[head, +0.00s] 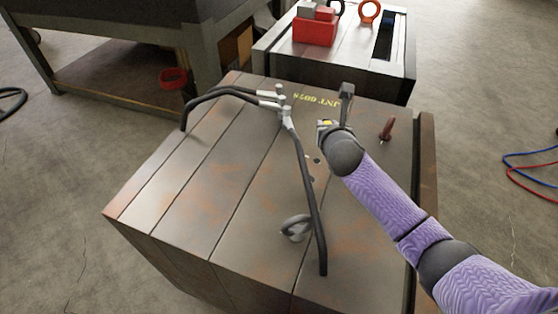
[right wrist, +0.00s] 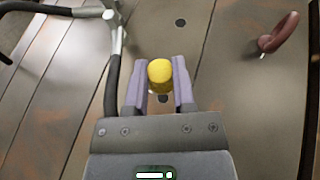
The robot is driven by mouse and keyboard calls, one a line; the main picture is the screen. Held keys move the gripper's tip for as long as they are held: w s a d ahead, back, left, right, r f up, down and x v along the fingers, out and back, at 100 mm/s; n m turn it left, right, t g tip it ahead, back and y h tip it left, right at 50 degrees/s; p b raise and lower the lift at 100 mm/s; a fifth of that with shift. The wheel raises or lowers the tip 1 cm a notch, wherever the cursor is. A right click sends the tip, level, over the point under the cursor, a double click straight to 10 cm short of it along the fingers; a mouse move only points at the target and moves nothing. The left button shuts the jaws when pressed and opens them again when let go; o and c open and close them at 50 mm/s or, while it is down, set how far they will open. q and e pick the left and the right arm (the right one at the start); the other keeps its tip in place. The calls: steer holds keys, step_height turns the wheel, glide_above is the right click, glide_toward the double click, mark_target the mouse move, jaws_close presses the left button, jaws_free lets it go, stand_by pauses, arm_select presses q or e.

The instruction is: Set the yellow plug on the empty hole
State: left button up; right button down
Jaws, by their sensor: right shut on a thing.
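The yellow plug (right wrist: 160,71) is held between the two fingers of my right gripper (right wrist: 159,84) in the right wrist view. In the head view only a small bit of yellow (head: 327,123) shows at my right gripper (head: 325,126), over the top of the mould base (head: 265,190). A dark hole (head: 317,160) shows in the top plate just in front of the gripper. I cannot tell the plug's height over the plate. My left gripper is out of view.
Black bent hoses with metal fittings (head: 283,105) arch over the top, left of my gripper. A red-brown eyebolt (head: 387,128) stands to the right, a grey one (head: 295,228) nearer. A second mould base (head: 345,58) with a red box (head: 315,27) is behind.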

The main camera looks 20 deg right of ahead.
mark_target(317, 163)
steer(key=shift+w+a+f+b, duration=0.2)
steer(key=shift+a+f+b, duration=0.1)
steer(key=shift+f, duration=0.25)
steer(key=shift+w+a+f+b, duration=0.15)
steer(key=shift+a+f+b, duration=0.15)
steer(key=shift+f, duration=0.2)
step_height(317, 163, down, 9)
steer(key=b, duration=0.5)
steer(key=shift+s+d+r+b, duration=0.15)
steer(key=shift+b, duration=0.15)
steer(key=shift+r, duration=0.3)
steer(key=shift+f, duration=0.2)
steer(key=shift+c, duration=2.2)
jaws_free()
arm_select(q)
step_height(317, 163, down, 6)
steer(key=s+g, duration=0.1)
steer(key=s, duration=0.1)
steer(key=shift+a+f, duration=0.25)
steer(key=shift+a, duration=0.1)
